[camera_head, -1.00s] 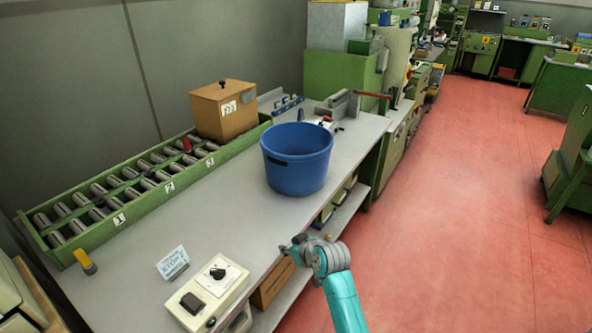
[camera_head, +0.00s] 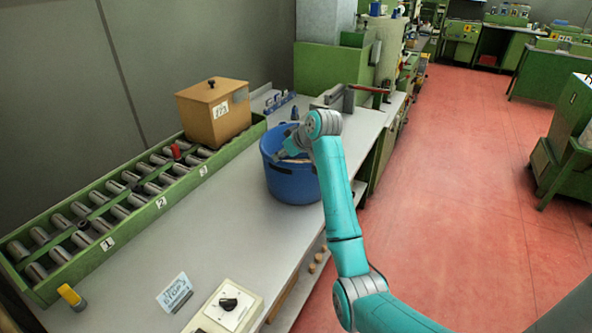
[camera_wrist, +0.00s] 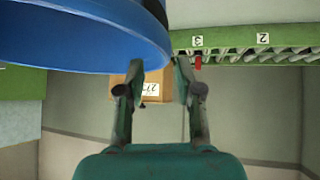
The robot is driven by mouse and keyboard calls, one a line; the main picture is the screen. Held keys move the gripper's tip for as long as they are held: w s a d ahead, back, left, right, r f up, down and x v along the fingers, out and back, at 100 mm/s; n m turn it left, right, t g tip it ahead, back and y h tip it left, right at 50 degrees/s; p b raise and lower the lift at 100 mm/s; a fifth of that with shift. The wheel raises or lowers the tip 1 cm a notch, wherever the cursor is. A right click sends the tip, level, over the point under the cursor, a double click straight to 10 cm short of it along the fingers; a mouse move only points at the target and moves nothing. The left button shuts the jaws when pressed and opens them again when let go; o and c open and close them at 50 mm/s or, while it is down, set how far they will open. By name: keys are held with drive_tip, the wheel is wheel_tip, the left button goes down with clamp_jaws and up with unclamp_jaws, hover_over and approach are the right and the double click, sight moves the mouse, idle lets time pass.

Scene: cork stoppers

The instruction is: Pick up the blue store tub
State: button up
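The blue store tub (camera_head: 292,187) stands upright on the grey bench, partly hidden behind my arm. My gripper (camera_head: 281,156) is over the tub's upper part, near its rim; its fingers are small in this view. In the wrist view the blue tub (camera_wrist: 60,42) fills the upper left, with its rim curving close to the fingertips. My gripper (camera_wrist: 158,72) shows two fingers spread apart there, with the rim's edge between the tips in the picture. I cannot tell whether they touch it.
A green rack (camera_head: 140,212) of grey cylinders runs along the wall. A wooden box (camera_head: 213,115) stands at its far end. A sign (camera_head: 173,292) and a control box (camera_head: 229,305) are at the bench's near end. A red-handled device (camera_head: 365,88) is behind the tub.

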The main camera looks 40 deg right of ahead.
sight(267, 165)
drive_tip(key=x, duration=0.8)
drive_tip(key=shift+w+a+f, duration=0.1)
drive_tip(key=shift+a+f, duration=0.05)
drive_tip(key=shift+f, duration=0.3)
clamp_jaws()
drive_tip(key=shift+r, duration=0.15)
